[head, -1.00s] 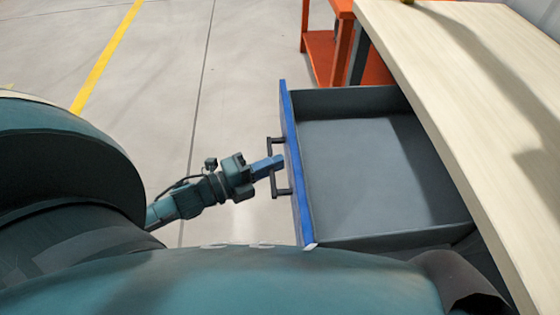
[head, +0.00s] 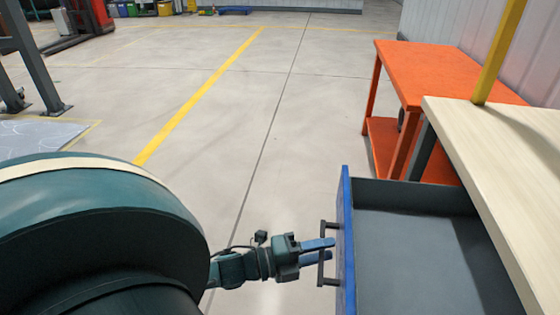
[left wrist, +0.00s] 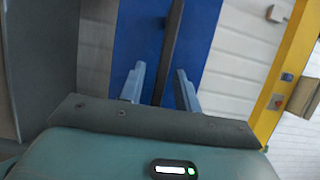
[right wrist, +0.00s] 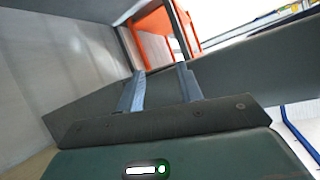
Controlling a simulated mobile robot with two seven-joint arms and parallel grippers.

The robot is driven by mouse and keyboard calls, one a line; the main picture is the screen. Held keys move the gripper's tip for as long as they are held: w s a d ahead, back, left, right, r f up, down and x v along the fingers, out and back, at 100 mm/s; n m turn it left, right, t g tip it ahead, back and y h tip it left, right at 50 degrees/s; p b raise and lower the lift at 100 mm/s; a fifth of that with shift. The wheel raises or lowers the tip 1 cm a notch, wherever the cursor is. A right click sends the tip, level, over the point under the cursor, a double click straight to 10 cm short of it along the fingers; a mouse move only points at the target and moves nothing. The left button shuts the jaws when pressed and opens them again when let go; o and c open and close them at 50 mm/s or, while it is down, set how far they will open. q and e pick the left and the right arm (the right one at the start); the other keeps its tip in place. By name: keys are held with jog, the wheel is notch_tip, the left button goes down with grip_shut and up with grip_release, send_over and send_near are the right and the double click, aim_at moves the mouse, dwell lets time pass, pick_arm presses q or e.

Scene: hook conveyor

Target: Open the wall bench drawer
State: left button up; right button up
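The wall bench drawer (head: 415,265) stands pulled out from under the light wooden bench top (head: 490,150), its grey inside empty where it shows. Its blue front (head: 347,235) carries a dark bar handle (head: 322,268). My left gripper (head: 320,250) is at the handle, fingers apart. In the left wrist view the handle bar (left wrist: 172,45) runs between the two separated fingers (left wrist: 160,88), with a gap on each side. My right gripper (right wrist: 160,88) is out of the head view; its wrist view shows its fingers apart with nothing between them, near grey panels.
An orange table (head: 445,75) with a lower shelf stands beyond the bench. A yellow post (head: 500,55) rises at the bench's far edge. The floor left of the drawer is open, with a yellow line (head: 200,95) on it. A red vehicle stands far off at upper left.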

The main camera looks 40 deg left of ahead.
pick_arm(q)
jog(key=v, duration=1.3)
